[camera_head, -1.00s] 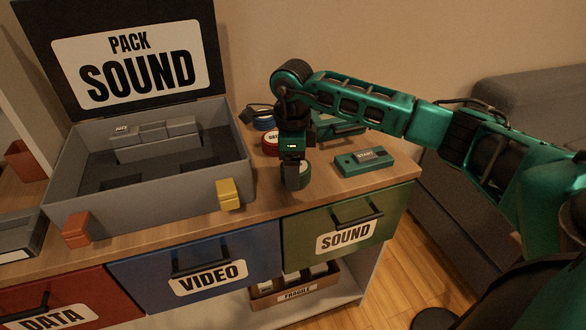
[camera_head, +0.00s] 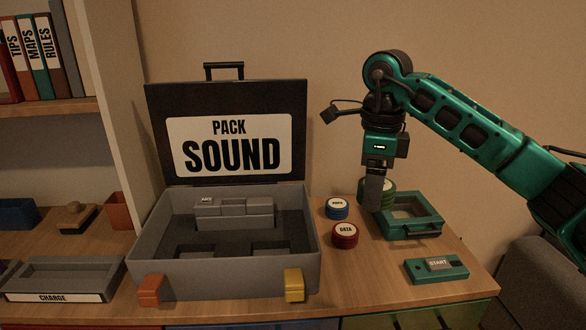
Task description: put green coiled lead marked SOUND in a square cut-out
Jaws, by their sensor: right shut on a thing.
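The green coiled lead (camera_head: 387,186) is in the jaws of my right gripper (camera_head: 374,193), partly hidden behind the near finger. Its label does not show. The gripper points down and holds it right of the open grey case, by the back left corner of a green tray. The lead seems raised off the tabletop. The grey case (camera_head: 228,279) stands open, with "PACK SOUND" in its lid. Dark square cut-outs (camera_head: 194,252) show in its floor, partly hidden by the front wall. My left gripper is not in view.
A blue coiled lead (camera_head: 337,207) and a red one marked DATA (camera_head: 345,235) stand between case and gripper. The green tray (camera_head: 413,231) and a START box (camera_head: 437,269) are at the right. The case has an orange latch (camera_head: 150,291) and a yellow latch (camera_head: 293,284).

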